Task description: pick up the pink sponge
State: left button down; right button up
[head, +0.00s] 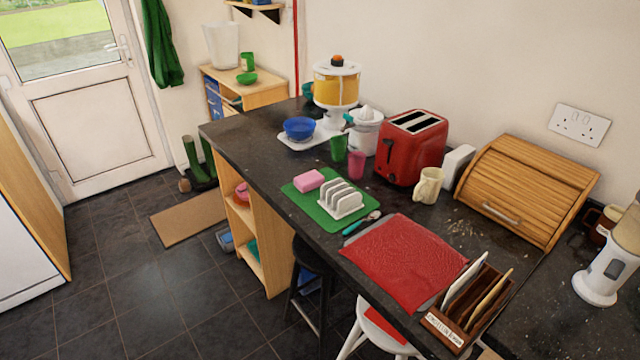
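The pink sponge (308,180) is a small block lying on a green mat (304,203) on the dark counter, near its front edge. A white toast rack (341,200) stands on the same mat, just right of the sponge and very close to it. Neither of my grippers shows in the head view.
A green cup (338,148), a pink cup (356,165) and a red toaster (411,147) stand behind the mat. A spoon with a teal handle (355,226) and a red mat (405,262) lie to its right. A blue bowl (299,127) stands further left. Dark counter (250,145) left of the mat is clear.

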aim_at(308, 181)
jog(key=i+j+z, duration=0.1)
jog(key=i+j, duration=0.2)
jog(key=i+j+z, duration=0.1)
jog(key=i+j, duration=0.2)
jog(key=j, duration=0.25)
jog(key=i+j, duration=0.25)
jog(key=j, duration=0.2)
jog(key=z, duration=0.05)
